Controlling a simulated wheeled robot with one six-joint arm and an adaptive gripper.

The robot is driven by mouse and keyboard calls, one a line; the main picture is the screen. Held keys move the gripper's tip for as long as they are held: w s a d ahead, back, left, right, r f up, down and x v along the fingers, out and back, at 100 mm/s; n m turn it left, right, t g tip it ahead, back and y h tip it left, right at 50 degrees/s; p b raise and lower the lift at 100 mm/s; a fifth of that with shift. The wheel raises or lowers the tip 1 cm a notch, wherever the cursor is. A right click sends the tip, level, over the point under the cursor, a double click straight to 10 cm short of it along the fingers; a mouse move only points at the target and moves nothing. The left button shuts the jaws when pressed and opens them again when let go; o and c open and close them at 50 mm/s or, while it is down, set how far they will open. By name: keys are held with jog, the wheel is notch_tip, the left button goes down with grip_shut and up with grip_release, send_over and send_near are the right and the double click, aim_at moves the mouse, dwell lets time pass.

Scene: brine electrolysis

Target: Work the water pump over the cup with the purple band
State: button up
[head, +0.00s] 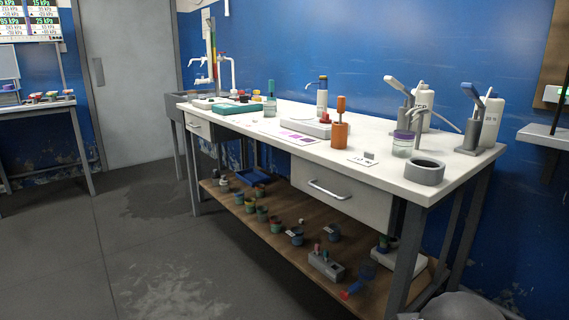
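A small clear cup with a purple band (403,144) stands on the white bench top near its right end. Beside it, a pump with a pale grey lever (401,97) stands by a white bottle (422,105). To the right, a pump with a blue-tipped lever (473,118) stands by another white bottle (491,121). The bottle labels are too small to read fully, so I cannot tell which pump is for water.
A grey ring-shaped dish (424,171) sits at the bench's front right corner. An orange holder (340,136) and a small white plate (363,161) are left of the cup. The lower shelf (282,229) holds several small pots. The floor (180,250) left of the bench is clear.

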grip_shut()
dwell(1.4)
